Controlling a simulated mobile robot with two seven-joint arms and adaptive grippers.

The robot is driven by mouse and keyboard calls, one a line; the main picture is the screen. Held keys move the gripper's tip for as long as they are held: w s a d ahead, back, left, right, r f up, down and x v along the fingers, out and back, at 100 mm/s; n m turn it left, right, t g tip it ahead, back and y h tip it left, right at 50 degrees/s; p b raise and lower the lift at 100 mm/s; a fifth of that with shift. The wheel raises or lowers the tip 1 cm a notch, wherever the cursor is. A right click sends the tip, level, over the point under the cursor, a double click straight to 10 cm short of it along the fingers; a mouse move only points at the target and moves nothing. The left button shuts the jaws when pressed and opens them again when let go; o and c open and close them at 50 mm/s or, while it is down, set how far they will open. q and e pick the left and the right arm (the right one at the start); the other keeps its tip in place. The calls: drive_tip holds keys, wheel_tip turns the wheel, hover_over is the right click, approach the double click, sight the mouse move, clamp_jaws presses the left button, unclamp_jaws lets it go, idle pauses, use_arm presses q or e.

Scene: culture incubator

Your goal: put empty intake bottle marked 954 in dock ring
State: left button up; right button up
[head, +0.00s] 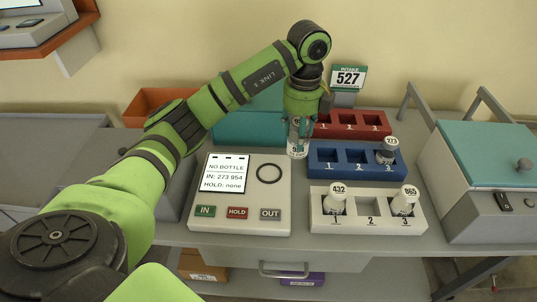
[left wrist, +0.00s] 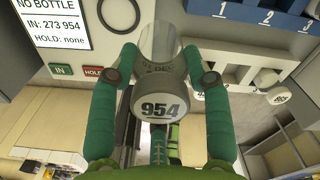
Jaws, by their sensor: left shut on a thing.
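My left gripper (head: 298,122) points down and is shut on the clear bottle marked 954 (head: 297,149). In the left wrist view its grey cap (left wrist: 160,104) reads 954 between the two green fingers (left wrist: 158,80). The dock ring (head: 268,173) is a dark circle on the top of the white dock unit (head: 240,217). It also shows in the left wrist view (left wrist: 118,13). In the head view, the bottle is behind and right of the ring, apart from it. The ring looks empty. My right gripper is out of view.
The dock screen (head: 224,173) reads NO BOTTLE, IN: 273 954, HOLD: none. A white rack (head: 367,224) holds bottles 432 and 865; a blue rack (head: 355,177) holds bottle 273. A red rack (head: 379,132) stands behind. A teal-lidded box (head: 485,180) is at right.

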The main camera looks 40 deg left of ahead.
use_arm(q)
drive_tip(key=s+a+f+p, duration=0.1)
drive_tip(key=a+f, duration=0.1)
drive_tip(key=s+a+f+p, duration=0.1)
drive_tip(key=a+f, duration=0.1)
drive_tip(key=s+a+f+p, duration=0.1)
drive_tip(key=a+f, duration=0.1)
drive_tip(key=f, duration=0.1)
drive_tip(key=shift+s, duration=0.35)
drive_tip(key=shift+f+p, duration=0.3)
drive_tip(key=shift+f, duration=0.1)
drive_tip(key=shift+f, duration=0.2)
drive_tip(key=o, duration=1)
drive_tip(key=shift+c, duration=0.2)
